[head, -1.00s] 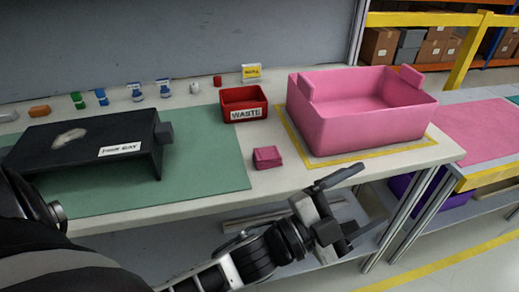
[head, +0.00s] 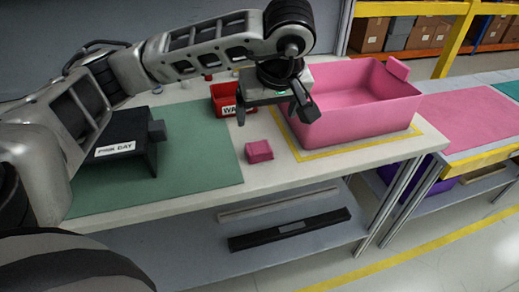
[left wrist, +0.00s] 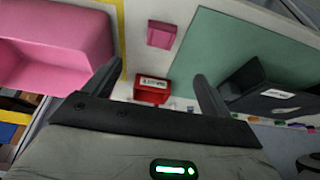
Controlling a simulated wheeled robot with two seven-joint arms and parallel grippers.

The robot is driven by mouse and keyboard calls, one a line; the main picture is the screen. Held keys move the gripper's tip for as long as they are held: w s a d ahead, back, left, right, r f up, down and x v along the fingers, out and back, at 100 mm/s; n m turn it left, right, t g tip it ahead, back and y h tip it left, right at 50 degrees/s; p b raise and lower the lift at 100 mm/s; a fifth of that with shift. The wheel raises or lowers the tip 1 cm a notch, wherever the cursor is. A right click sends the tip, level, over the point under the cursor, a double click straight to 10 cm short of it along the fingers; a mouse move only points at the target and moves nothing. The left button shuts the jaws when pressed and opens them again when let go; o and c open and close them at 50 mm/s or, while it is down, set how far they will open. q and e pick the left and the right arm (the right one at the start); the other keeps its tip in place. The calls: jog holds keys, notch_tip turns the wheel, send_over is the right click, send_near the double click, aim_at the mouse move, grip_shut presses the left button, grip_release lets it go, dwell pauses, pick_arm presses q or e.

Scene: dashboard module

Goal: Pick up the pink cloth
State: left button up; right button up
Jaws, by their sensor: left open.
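The pink cloth (head: 259,151) is a small folded square on the pale table, beside the green mat and in front of the red waste bin. It also shows in the left wrist view (left wrist: 161,34), beyond the fingers. My left gripper (head: 272,114) is open and empty, with its fingers pointing down. It hangs above the table, appearing over the space between the waste bin and the pink tub, apart from the cloth. In the left wrist view its two spread fingers (left wrist: 158,72) show with nothing between them. My right gripper is not in view.
A large pink tub (head: 360,124) stands right of the cloth inside a yellow outline. The red waste bin (head: 222,101) is partly behind my gripper. A black labelled stand (head: 130,160) sits on the green mat (head: 205,172). The table front near the cloth is clear.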

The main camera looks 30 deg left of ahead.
aim_at(259, 147)
pick_arm(q)
jog(key=p+x, duration=0.1)
jog(key=x, duration=1.3)
jog(key=shift+f+p, duration=0.4)
jog(key=shift+f, duration=0.05)
jog(key=shift+c, duration=0.3)
jog(key=c, duration=1)
